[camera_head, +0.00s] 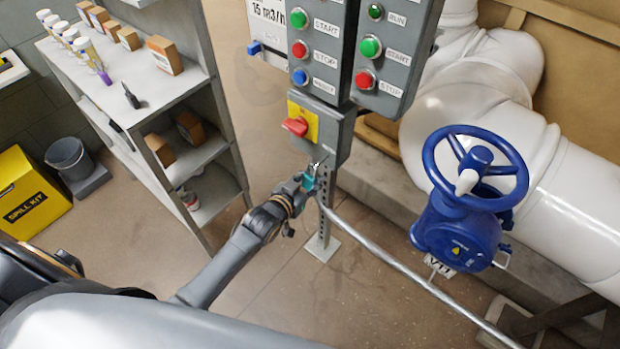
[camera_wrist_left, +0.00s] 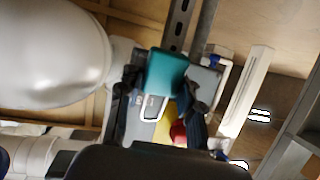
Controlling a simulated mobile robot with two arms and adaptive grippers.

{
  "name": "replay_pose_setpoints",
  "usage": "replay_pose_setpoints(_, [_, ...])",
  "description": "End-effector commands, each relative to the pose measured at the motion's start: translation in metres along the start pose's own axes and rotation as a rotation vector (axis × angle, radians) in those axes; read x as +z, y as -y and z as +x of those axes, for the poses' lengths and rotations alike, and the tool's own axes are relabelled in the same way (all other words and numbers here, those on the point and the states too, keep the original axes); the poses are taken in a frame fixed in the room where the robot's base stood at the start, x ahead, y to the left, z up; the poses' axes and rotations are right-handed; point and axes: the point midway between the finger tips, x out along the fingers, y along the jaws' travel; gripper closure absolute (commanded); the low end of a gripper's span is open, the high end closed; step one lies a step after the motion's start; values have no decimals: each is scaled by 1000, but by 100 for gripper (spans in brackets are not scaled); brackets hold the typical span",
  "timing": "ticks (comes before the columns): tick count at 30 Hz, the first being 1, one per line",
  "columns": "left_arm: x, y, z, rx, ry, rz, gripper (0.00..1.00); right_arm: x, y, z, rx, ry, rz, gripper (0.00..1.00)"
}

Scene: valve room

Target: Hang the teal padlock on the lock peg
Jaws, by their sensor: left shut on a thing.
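My left gripper (camera_head: 305,184) is shut on the teal padlock (camera_head: 310,178), just below the grey switch box (camera_head: 335,143) with the red rotary handle (camera_head: 295,126). In the left wrist view, the padlock's teal body (camera_wrist_left: 165,72) sits between the two dark fingers of the gripper (camera_wrist_left: 160,95). Its pale shackle (camera_wrist_left: 152,108) points toward the switch box, which shows its yellow plate and red handle (camera_wrist_left: 179,132). The lock peg cannot be made out clearly, and whether the shackle touches it cannot be told. My right gripper is not in view.
A perforated post (camera_head: 323,215) carries the boxes, and a metal rail (camera_head: 400,268) runs right from it. A blue handwheel valve (camera_head: 462,235) stands right. A shelf unit (camera_head: 172,88) with bottles and cartons stands left. The floor between shelf and post is clear around my arm.

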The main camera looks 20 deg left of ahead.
Motion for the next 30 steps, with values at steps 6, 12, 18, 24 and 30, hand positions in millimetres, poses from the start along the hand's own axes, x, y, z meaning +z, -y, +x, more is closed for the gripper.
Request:
replay_pose_setpoints(6, [0, 0, 1, 0, -1, 0, 93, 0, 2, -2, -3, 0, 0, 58])
replay_pose_setpoints(12, [0, 0, 1, 0, -2, 0, 93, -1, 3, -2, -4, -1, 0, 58])
replay_pose_setpoints(18, [-1, 0, 3, 0, -2, 0, 93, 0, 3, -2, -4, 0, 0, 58])
replay_pose_setpoints(24, [-3, -1, 9, 0, -2, 0, 93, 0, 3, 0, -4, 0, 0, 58])
replay_pose_setpoints(30, [-5, -2, 14, 0, -2, 0, 93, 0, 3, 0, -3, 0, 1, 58])
